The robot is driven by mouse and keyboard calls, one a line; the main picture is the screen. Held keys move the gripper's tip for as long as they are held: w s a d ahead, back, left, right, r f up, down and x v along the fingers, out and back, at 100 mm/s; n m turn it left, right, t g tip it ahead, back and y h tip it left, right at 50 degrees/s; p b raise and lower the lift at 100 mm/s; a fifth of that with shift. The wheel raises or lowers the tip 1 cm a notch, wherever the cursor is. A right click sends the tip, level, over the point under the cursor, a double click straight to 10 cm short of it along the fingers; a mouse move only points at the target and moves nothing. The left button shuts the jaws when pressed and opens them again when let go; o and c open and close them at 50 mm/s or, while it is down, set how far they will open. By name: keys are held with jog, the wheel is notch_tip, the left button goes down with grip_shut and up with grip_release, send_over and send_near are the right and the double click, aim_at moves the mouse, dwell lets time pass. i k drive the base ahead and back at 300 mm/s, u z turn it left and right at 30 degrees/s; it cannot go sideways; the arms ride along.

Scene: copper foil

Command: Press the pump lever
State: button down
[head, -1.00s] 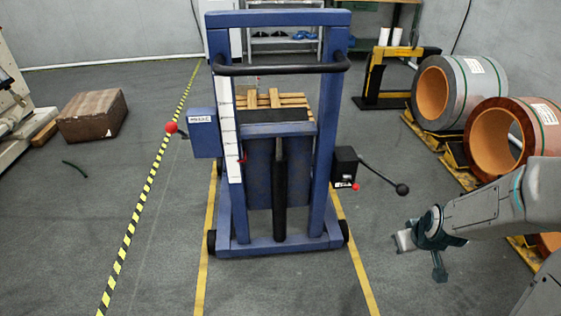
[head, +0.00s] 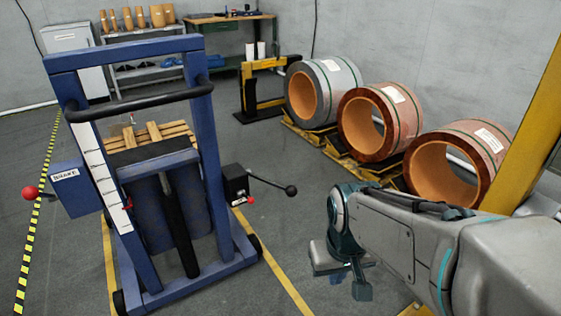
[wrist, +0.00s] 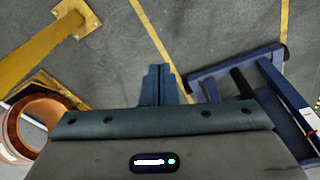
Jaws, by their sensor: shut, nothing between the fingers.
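The pump lever (head: 270,182) is a thin black rod with a black ball at its end. It sticks out to the right from a black pump box (head: 235,184) on the right side of the blue lifter (head: 202,95). My gripper (head: 345,277) is to the right of the lever and lower in the head view, apart from it. In the wrist view the two fingers (wrist: 159,86) are together with nothing between them. The blue lifter's frame (wrist: 243,68) shows right of the fingers there. I cannot make out the lever in the wrist view.
A blue brake box (head: 75,189) with a red knob is on the lifter's left side. Several copper coils (head: 378,122) stand on yellow cradles along the right. A yellow post (head: 528,125) rises at far right. Grey floor (head: 270,245) lies between lifter and gripper.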

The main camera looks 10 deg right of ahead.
aim_at(291, 191)
jog(key=k, duration=0.65)
jog(key=u, duration=0.6)
jog(key=i, duration=1.4)
jog(key=z, duration=0.45)
